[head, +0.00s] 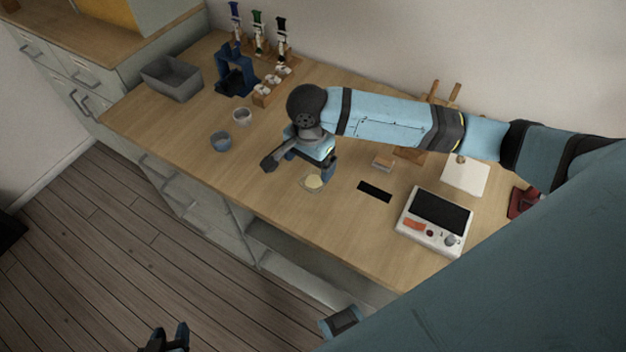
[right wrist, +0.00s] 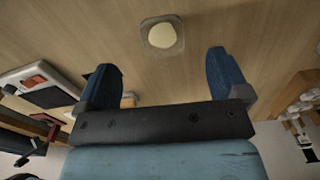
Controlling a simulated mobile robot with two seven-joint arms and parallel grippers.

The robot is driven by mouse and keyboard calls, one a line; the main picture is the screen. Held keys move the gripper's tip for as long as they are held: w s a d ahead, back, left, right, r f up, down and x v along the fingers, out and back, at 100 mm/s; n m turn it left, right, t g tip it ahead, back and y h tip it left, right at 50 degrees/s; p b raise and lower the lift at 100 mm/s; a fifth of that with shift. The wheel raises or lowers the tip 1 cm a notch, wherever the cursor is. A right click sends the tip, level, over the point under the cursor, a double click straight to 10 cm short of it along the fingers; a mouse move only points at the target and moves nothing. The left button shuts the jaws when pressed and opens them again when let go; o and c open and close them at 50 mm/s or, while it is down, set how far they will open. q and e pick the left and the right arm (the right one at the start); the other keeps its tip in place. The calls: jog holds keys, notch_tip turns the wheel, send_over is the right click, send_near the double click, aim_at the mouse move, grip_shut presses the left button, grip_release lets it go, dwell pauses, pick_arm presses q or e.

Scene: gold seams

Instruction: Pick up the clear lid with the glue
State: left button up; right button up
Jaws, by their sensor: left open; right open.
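The clear lid with a pale yellow glue patch (head: 313,182) lies on the wooden worktop near its front edge. It also shows in the right wrist view (right wrist: 162,37), flat on the wood beyond the fingertips and roughly between them. My right gripper (head: 299,168) is open and empty, just behind and above the lid, apart from it. In the right wrist view its two blue fingers (right wrist: 164,75) are spread wide. My left gripper (head: 168,338) is open, low at the bottom edge over the floor, away from the worktop. Nothing shows between its fingers.
Two small cups, a blue one (head: 220,141) and a pale one (head: 242,116), stand left of the right gripper. A black strip (head: 374,191) and a white device with a dark screen (head: 435,221) lie right of the lid. A grey bin (head: 171,78) stands far left.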

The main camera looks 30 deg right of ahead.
aim_at(310, 185)
jog(key=f, duration=0.8)
jog(key=shift+w+d+b, duration=0.1)
jog(key=shift+d+b, duration=0.1)
jog(key=shift+b, duration=0.2)
jog(key=shift+r, duration=0.1)
jog(key=c, duration=1)
